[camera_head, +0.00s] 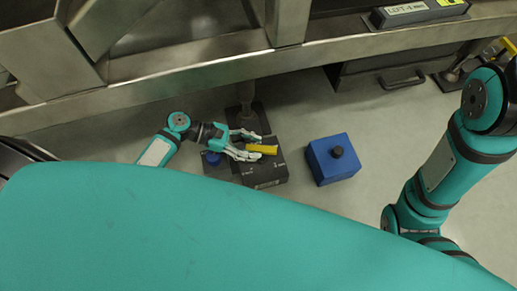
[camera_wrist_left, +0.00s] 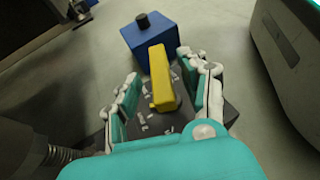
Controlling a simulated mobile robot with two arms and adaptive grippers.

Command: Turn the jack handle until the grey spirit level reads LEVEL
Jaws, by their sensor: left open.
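The yellow jack handle (camera_head: 262,149) sits on top of a dark jack base (camera_head: 262,173) on the floor. My left gripper (camera_head: 246,145) is open at the handle's left end. In the left wrist view the yellow handle (camera_wrist_left: 159,78) stands between the two open fingers (camera_wrist_left: 165,92), with a gap on each side. A grey spirit level (camera_head: 420,11) lies on the metal frame at the top right, with a white label and a yellow-green patch. Its reading is too small to tell. My right arm shows at the right, but its gripper is out of view.
A blue box (camera_head: 333,159) with a black knob stands on the floor right of the jack; it also shows in the wrist view (camera_wrist_left: 151,39). The metal beam (camera_head: 180,72) runs above. A dark drawer (camera_head: 385,77) is under the beam. Floor between is clear.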

